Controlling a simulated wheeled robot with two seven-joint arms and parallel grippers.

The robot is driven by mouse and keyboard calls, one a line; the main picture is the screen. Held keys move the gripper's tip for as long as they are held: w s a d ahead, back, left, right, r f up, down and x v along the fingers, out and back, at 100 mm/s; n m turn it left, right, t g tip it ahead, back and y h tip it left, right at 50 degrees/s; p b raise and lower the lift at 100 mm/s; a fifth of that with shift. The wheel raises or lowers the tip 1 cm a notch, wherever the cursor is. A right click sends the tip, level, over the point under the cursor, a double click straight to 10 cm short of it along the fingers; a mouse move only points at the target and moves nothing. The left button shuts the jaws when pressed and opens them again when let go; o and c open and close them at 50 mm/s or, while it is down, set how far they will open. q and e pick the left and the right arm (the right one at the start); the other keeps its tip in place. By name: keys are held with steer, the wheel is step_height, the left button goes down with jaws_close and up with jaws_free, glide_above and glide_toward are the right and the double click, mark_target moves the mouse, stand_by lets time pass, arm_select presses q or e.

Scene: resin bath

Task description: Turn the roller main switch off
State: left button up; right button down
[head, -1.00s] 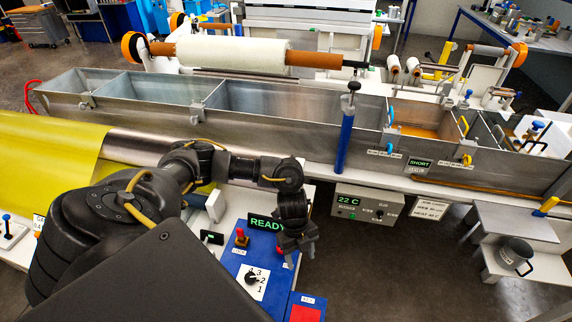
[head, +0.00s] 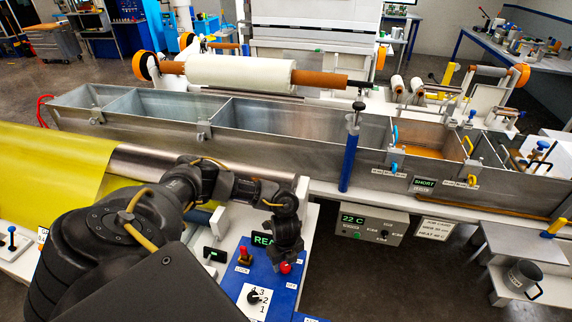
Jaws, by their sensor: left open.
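The blue control panel (head: 228,283) stands at the lower middle. It carries a READY display (head: 262,240), partly hidden by my gripper, a rotary selector (head: 253,297) marked 1, 2, 3, a small red-topped part (head: 243,252) above a label, and a red knob (head: 285,268). I cannot read which of these is labelled as the roller main switch. My left gripper (head: 289,256) is open and points down at the panel's upper right, with its fingers close to the red knob. Whether they touch it is unclear. My right gripper is out of view.
A long steel bath (head: 270,112) with several compartments runs behind the panel. A blue post (head: 349,150) stands at its front. A yellow sheet (head: 45,165) lies at left. A 22 C control box (head: 372,225) hangs at right; floor shows below it.

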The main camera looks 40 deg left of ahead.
arm_select(q)
steer(key=shift+f, duration=1)
steer(key=c, duration=1)
